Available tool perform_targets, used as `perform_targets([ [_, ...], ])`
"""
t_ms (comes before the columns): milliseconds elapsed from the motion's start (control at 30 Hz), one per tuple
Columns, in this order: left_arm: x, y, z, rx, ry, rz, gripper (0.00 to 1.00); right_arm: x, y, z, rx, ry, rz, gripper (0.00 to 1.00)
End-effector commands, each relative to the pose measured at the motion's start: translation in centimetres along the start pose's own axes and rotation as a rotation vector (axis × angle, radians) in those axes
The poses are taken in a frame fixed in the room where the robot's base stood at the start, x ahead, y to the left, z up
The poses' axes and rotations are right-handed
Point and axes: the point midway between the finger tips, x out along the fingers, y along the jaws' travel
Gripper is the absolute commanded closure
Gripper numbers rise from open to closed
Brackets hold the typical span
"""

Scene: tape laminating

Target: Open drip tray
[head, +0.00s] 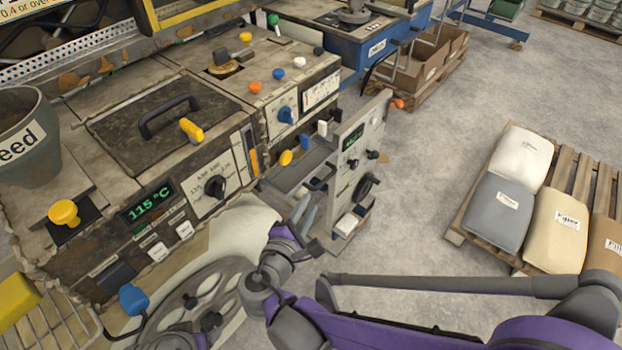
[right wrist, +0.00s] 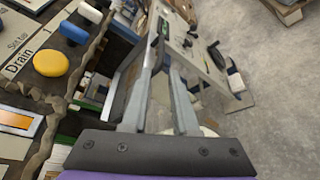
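A grey tray-like compartment (head: 298,163) shows at the right end of the machine, below the yellow, blue and white knobs; I cannot tell for sure that it is the drip tray. An upright grey panel (head: 350,142) with a dial and dark handles stands out beside it, also seen in the right wrist view (right wrist: 205,55). My right gripper (head: 309,207) is low in front of the compartment, left of the panel. In the right wrist view its two fingers (right wrist: 160,85) are apart; whether anything lies between their tips is unclear. My left gripper is out of view.
A yellow knob (right wrist: 51,63) beside a "Drain" label is close to the left of my right gripper. A large grey wheel (head: 190,300) is at the machine's lower front. Sacks (head: 497,212) lie on a pallet at the right. Concrete floor between is clear.

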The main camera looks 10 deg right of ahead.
Motion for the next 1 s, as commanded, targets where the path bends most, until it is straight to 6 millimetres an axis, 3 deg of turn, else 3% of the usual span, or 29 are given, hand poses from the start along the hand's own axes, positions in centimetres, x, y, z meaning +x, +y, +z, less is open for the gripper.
perform_targets([
  [167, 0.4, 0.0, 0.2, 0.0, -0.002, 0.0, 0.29, 2.3, 0.0, 0.1, -0.001, -0.004, -0.001, 0.73],
  [400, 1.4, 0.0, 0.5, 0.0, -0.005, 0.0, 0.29, 7.1, -0.1, 0.1, 0.0, -0.005, -0.003, 0.73],
  [600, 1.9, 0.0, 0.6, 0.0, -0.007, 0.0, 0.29, 9.7, 0.0, 0.1, 0.001, -0.002, -0.002, 0.73],
  [1000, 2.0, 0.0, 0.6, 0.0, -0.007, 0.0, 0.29, 10.6, 0.1, 0.1, 0.001, 0.0, -0.001, 0.73],
])
